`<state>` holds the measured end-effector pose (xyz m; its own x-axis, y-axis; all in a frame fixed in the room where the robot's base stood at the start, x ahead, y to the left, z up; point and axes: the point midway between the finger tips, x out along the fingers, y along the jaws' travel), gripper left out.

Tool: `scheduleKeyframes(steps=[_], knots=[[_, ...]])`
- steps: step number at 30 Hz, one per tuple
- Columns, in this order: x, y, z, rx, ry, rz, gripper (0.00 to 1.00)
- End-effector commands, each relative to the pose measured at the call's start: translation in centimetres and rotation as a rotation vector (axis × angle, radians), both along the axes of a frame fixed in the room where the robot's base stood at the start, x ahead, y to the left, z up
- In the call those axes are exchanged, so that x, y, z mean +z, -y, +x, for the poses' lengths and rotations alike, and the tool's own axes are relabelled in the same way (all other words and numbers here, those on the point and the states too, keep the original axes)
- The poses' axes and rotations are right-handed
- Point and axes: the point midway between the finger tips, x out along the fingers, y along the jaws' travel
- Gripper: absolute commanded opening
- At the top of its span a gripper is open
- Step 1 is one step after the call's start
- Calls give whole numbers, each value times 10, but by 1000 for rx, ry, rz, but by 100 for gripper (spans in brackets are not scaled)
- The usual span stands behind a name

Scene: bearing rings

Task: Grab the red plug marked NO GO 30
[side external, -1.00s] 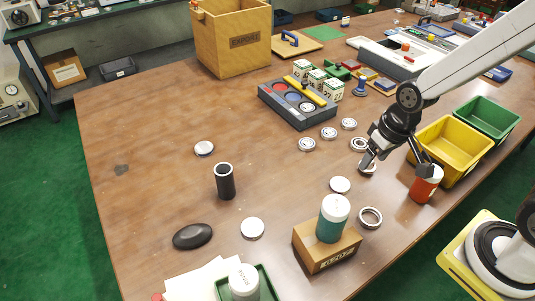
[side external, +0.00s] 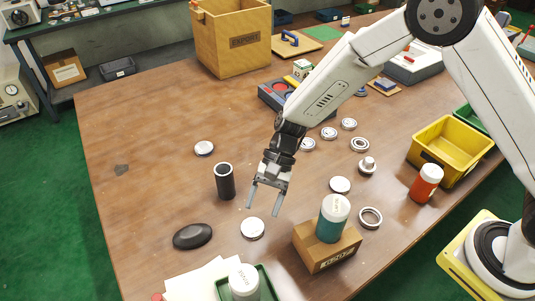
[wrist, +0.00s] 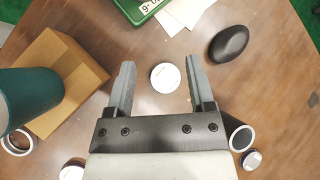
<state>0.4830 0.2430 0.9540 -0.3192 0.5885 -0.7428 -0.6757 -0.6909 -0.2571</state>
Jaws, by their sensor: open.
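The red plug (side external: 424,186) with a white top stands upright on the table at the right, in front of the yellow bin. Its marking is too small to read. It does not show in the wrist view. My gripper (side external: 263,211) is open and empty, pointing down, well to the left of the red plug. In the wrist view my gripper (wrist: 160,66) has a white disc (wrist: 165,78) showing between its two fingers. The same disc (side external: 252,228) lies on the table just below the fingertips in the side view.
A teal plug (side external: 331,225) with a white top stands in a wooden block (side external: 312,252). A dark tube (side external: 225,182) stands left of my gripper, and a black oval object (side external: 193,236) lies further front. Several rings lie mid-table. The yellow bin (side external: 437,150) stands behind the red plug.

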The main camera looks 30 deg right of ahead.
Motion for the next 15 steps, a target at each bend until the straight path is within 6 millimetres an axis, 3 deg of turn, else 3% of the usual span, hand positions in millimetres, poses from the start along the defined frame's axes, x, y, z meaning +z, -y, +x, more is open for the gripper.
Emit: scheduleKeyframes(steps=[6, 15], knots=[[-21, -61, 4, -79, -177, 136, 69], [-45, -135, 2, -168, -419, 333, 69]])
